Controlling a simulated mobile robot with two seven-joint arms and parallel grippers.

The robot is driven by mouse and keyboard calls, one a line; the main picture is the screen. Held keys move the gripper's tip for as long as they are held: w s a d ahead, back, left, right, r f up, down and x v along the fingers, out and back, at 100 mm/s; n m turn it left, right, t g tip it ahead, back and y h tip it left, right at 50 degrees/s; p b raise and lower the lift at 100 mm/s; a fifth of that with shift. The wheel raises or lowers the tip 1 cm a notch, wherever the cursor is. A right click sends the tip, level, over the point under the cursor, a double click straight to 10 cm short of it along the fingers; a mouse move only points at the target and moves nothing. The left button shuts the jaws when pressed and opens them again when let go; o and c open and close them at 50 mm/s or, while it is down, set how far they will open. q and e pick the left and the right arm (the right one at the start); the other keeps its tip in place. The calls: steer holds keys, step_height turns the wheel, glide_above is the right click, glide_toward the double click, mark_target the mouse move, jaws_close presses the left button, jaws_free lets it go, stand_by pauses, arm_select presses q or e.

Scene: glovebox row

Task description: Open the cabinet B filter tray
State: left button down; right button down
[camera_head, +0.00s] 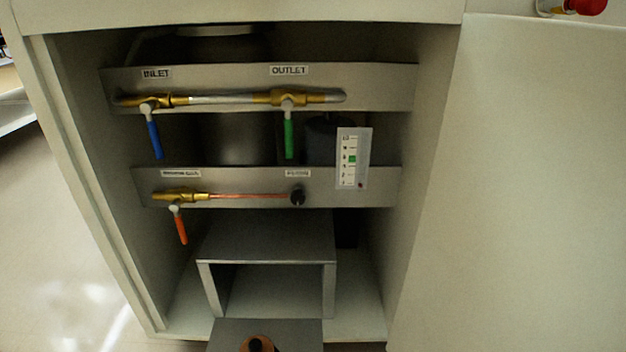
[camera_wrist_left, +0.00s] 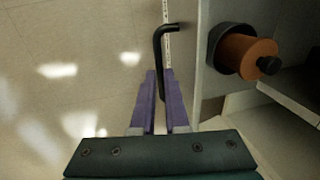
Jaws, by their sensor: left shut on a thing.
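The filter tray (camera_head: 222,336) is a grey drawer sticking out of the front of its grey housing (camera_head: 266,247) at the bottom of the open cabinet. An orange-brown filter with a dark knob (camera_head: 256,344) sits on it, cut off by the lower picture edge. In the left wrist view the same orange filter (camera_wrist_left: 240,55) shows at the right, on the grey tray surface (camera_wrist_left: 208,85). My left gripper (camera_wrist_left: 160,76) has purple fingers shut on the black bent handle (camera_wrist_left: 158,45) at the tray's front. My right gripper is in neither view.
Above the housing, one rail (camera_head: 230,82) carries blue and green valve levers. A lower rail (camera_head: 230,197) has an orange lever (camera_head: 181,230), a black knob and a gauge card (camera_head: 352,158). The open door (camera_head: 520,180) stands at the right. Free floor (camera_head: 60,220) lies left.

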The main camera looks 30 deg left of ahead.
arm_select(q)
steer(key=shift+s, duration=0.1)
steer(key=c, duration=1.2)
jaws_free()
steer(key=shift+d, duration=0.1)
step_height(320, 180, up, 10)
steer(key=s+d+p, duration=0.1)
steer(key=p, duration=0.8)
steer(key=shift+s+f+p, duration=0.15)
steer(key=shift+s+p, duration=0.15)
steer(key=w+a+r+n+t+p, duration=0.1)
steer(key=a+r+n+p, duration=0.15)
steer(key=r+p, duration=1.2)
steer(key=w+a+r+n+p, duration=0.1)
steer(key=r+n+p, duration=0.3)
steer(key=r+p, duration=1.05)
steer(key=s+d+r+n+p, duration=0.1)
steer(key=s+r+p, duration=0.1)
steer(key=r+p, duration=2.3)
steer(key=s+d+r+n+h+p, duration=0.1)
steer(key=r+p, duration=2.4)
steer(key=r, duration=2.5)
steer(key=shift+s+d+r+n+t+p, duration=0.35)
steer(key=shift+s+d+n, duration=0.3)
steer(key=shift+s+d, duration=0.25)
